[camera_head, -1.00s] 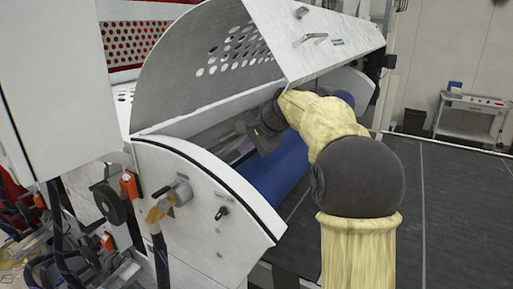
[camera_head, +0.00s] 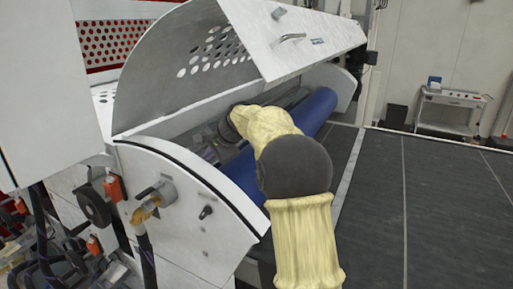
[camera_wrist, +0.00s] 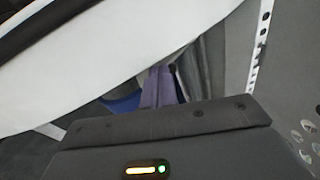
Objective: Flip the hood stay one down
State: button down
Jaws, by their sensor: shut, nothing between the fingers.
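The white hood (camera_head: 290,45) of the roller coater stands raised above the blue roller (camera_head: 318,108). My gripper (camera_head: 208,153) is inside the opening under the hood, near the left end wall. It is dark and small there, partly hidden by my wrist. In the wrist view the closed fingers (camera_wrist: 163,80) point away from the camera, with nothing seen between them. I cannot make out the hood stay for certain in either view.
In the wrist view a white curved edge (camera_wrist: 110,70) is close.

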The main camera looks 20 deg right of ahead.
dwell(0.3)
jog(key=b+v, duration=0.2)
jog(key=v, duration=0.5)
jog(key=shift+r, duration=0.15)
jog(key=shift+d, duration=0.1)
